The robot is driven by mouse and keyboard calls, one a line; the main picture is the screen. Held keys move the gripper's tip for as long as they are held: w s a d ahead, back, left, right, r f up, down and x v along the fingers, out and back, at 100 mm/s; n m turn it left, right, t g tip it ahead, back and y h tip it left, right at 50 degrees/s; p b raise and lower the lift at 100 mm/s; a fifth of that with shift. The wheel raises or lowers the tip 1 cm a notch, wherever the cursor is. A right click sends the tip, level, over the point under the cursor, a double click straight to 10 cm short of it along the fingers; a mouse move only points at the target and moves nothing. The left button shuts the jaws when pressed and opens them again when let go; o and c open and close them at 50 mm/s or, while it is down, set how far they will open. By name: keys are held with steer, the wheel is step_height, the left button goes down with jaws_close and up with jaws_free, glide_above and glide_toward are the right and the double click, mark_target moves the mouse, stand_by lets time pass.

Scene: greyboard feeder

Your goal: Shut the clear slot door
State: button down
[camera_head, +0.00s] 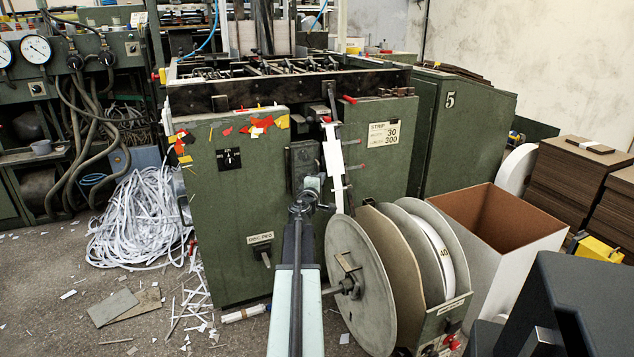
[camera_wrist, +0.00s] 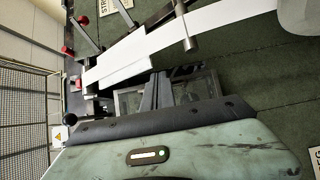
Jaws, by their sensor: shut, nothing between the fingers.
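My gripper (camera_head: 311,188) is reached out to the front of the green machine (camera_head: 228,200), by a small dark housing. In the wrist view its dark fingers (camera_wrist: 157,88) are together with nothing between them. Behind them is a dark-framed, see-through panel (camera_wrist: 129,101), which I take for the clear slot door. The fingers hide its middle. I cannot tell whether they touch it or how far open it stands. In the head view the door is too small and too covered by my gripper to make out.
A white strip (camera_head: 334,158) runs down close to the right of my gripper. A large reel (camera_head: 361,285) stands below it, with an open box (camera_head: 500,225) to its right. Cut strips and scraps litter the floor at left.

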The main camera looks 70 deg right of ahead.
steer(key=shift+d, duration=0.3)
stand_by(0.4)
steer(key=s+a, duration=0.7)
steer(key=a, duration=0.4)
steer(key=shift+s+a, duration=0.3)
steer(key=shift+a, duration=0.1)
steer(key=shift+w, duration=0.1)
